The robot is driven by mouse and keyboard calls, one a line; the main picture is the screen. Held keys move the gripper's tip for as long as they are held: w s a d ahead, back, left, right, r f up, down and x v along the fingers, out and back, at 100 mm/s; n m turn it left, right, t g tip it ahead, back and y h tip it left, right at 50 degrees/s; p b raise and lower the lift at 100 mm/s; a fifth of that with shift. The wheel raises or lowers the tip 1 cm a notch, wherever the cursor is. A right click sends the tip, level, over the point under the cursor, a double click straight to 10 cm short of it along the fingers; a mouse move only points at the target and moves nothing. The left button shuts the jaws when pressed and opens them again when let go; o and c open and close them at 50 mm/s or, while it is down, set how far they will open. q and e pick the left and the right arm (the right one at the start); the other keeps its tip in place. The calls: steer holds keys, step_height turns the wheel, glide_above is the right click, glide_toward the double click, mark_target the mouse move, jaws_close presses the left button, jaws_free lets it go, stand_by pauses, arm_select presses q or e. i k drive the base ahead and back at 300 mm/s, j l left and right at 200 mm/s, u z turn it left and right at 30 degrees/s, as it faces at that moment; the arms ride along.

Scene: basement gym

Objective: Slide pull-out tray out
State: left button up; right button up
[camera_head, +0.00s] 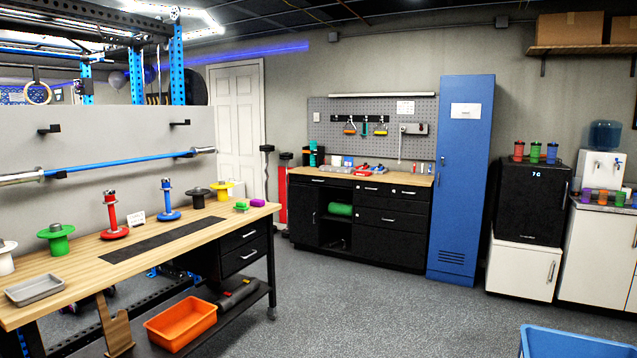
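I cannot tell for certain which part is the pull-out tray. The black workbench cabinet (390,222) at the back wall has several shut drawers with light handles and an open bay on its left. A green roll (340,209) lies in that bay. The wooden table at left has two shut black drawers (243,253) under its right end. A loose grey metal tray (35,289) lies on the wooden table top at the left edge. Neither of my grippers is in view.
The wooden table (190,235) carries several coloured spools and posts. An orange bin (181,323) sits on its low shelf. A blue locker (461,180) and black fridge (530,200) stand at back right. A blue bin (570,342) is at bottom right. The grey floor (390,310) between is clear.

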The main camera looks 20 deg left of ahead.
mark_target(299, 178)
steer(key=i+j+u, duration=0.3)
steer(key=i, duration=0.75)
steer(key=i+u, duration=0.25)
steer(key=i, duration=3.3)
steer(key=i+j, duration=0.15)
steer(key=i, duration=2.4)
